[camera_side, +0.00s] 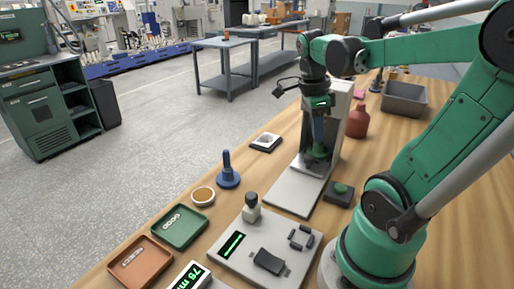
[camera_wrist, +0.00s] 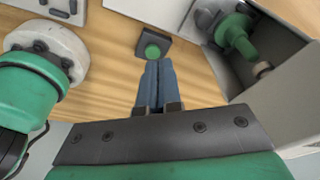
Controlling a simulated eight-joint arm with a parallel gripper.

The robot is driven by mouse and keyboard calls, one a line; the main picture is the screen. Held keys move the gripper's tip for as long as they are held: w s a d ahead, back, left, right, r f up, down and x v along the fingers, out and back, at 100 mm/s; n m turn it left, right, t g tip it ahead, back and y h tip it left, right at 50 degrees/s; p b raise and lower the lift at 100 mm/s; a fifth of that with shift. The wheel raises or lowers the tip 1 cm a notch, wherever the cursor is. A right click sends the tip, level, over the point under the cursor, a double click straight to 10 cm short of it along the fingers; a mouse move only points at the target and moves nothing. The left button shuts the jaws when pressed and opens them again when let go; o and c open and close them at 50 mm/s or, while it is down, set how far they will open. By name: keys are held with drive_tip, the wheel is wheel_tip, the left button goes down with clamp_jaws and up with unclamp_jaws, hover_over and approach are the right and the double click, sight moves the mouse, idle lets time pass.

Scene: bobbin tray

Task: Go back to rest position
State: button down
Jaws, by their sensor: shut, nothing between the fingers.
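My gripper (camera_side: 318,138) hangs pointing down in front of the pale upright machine (camera_side: 341,108) in the side view. In the wrist view, its two blue-grey fingers (camera_wrist: 157,66) lie together with nothing between them. A green part (camera_wrist: 238,36) sits inside the machine's grey housing to the right of the fingers, apart from them. In the side view the green part is partly hidden by my fingers. A dark box with a green button (camera_wrist: 154,50) lies beyond the fingertips; it also shows in the side view (camera_side: 341,189).
A red bottle (camera_side: 357,122) and grey bin (camera_side: 404,99) stand behind the machine. A blue peg (camera_side: 228,172), round tan dish (camera_side: 203,196), green tray (camera_side: 181,228), reddish tray (camera_side: 140,264) and grey panel (camera_side: 293,262) stand towards the front. Bare wood shows between them.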

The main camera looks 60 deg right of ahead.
drive_tip(key=w+a+n+t, duration=0.4)
drive_tip(key=a+n, duration=0.4)
drive_tip(key=n, duration=0.6)
drive_tip(key=w+a+f+n+t+y, duration=0.1)
drive_tip(key=w+a+n+t, duration=0.4)
drive_tip(key=n, duration=1)
drive_tip(key=a, duration=0.3)
drive_tip(key=shift+w+a, duration=0.4)
